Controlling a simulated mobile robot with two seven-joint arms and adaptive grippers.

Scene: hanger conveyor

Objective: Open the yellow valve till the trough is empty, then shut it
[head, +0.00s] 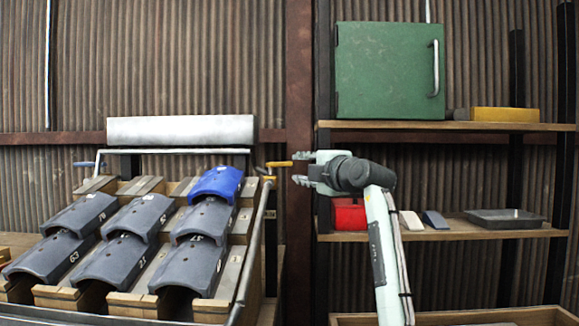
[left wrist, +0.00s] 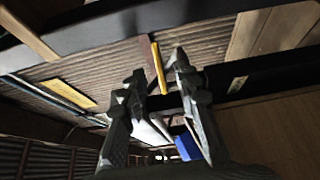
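The yellow valve handle (head: 279,164) sticks out at the right end of the rack, below the pale trough (head: 180,130). The trough's inside cannot be seen. My left gripper (head: 297,168) is open, just right of the handle, with its fingers pointing left. In the left wrist view a yellow bar (left wrist: 160,68), seemingly the handle, shows between the open fingertips (left wrist: 158,63); I cannot tell whether they touch it. My right gripper is not in view.
A blue handle (head: 84,164) is at the rack's left end. Several dark curved tiles (head: 135,218) and one blue tile (head: 217,183) lie on the rack. Right shelves hold a green cabinet (head: 385,70), a red box (head: 348,215) and a grey tray (head: 505,218).

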